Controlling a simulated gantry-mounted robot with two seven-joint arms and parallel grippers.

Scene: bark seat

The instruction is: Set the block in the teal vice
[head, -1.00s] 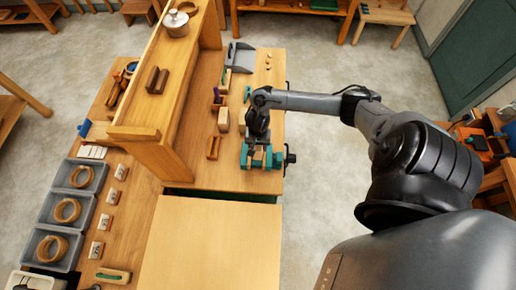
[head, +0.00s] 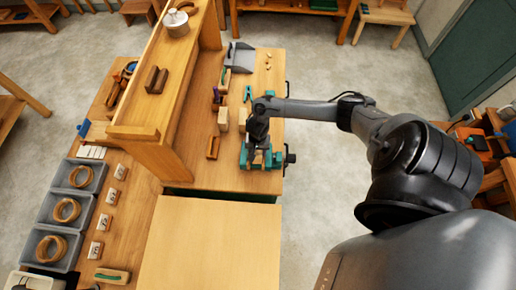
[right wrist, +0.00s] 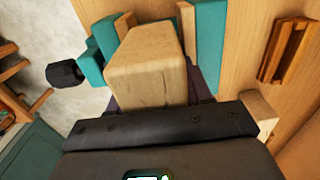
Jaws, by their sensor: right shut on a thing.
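The teal vice (head: 273,160) stands at the near right end of the workbench, with its dark handle over the bench's right edge. In the right wrist view its teal jaws show on both sides, the right one (right wrist: 207,45) clear and the left one (right wrist: 103,50) partly covered. My right gripper (head: 256,147) is above the vice and shut on the pale wooden block (right wrist: 145,65). In that view the block lines up with the gap between the jaws. I cannot tell whether it touches the vice bottom. My left gripper is not in view.
A brown slotted wooden piece (head: 213,148) and a pale upright block (head: 223,120) stand left of the vice. A tall wooden shelf (head: 180,90) borders the bench on the left. A grey dustpan-like tray (head: 239,57) lies farther back. The near wooden tabletop (head: 210,245) is clear.

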